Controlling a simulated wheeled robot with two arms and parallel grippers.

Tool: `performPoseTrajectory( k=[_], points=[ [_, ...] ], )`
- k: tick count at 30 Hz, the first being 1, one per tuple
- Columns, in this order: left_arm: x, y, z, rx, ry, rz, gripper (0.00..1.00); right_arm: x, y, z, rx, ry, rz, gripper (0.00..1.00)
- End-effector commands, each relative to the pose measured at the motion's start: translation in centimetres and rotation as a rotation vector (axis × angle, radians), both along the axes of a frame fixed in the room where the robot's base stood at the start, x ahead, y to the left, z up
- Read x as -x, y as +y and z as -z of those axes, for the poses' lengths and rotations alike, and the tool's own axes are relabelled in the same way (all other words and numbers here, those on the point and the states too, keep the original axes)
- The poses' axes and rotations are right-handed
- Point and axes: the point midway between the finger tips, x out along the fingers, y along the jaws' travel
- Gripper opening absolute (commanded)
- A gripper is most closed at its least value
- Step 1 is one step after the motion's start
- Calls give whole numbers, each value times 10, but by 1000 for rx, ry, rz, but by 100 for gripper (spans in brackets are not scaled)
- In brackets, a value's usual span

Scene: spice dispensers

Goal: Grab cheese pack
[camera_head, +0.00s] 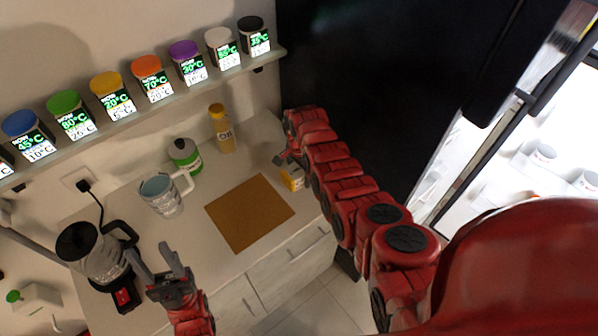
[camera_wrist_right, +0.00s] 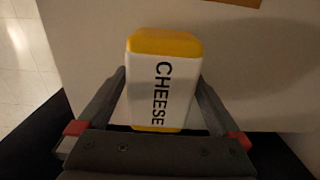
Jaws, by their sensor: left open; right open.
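The cheese pack (camera_wrist_right: 162,85) is white with yellow ends and black "CHEESE" lettering. In the head view the cheese pack (camera_head: 292,178) sits on the counter (camera_head: 222,262), right of the brown board, partly hidden by my right arm. My right gripper (camera_wrist_right: 162,74) is open, with one finger on each side of the pack in the right wrist view; whether they touch it I cannot tell. In the head view my right gripper (camera_head: 282,159) is beside the pack. My left gripper (camera_head: 156,256) is open and empty at the counter's front, right of the coffee maker.
A brown board (camera_head: 249,213) lies mid-counter. A coffee maker (camera_head: 97,252) is at left. A shelf of spice jars (camera_head: 152,78) hangs above. An open fridge (camera_head: 530,150) is at right.

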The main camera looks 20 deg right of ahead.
Motion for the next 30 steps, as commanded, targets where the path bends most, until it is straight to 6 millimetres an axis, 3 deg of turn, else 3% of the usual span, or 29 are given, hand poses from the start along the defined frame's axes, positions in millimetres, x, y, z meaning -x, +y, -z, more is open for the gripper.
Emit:
performPoseTrajectory(
  k=[8,24,30],
  points=[
    [0,0,0,0,0,0,50,0,0,2,1,-1,1,100],
    [0,0,0,0,0,0,50,-1,0,1,0,-2,1,8],
    [0,0,0,0,0,0,50,-1,0,1,1,-3,0,8]
  ],
)
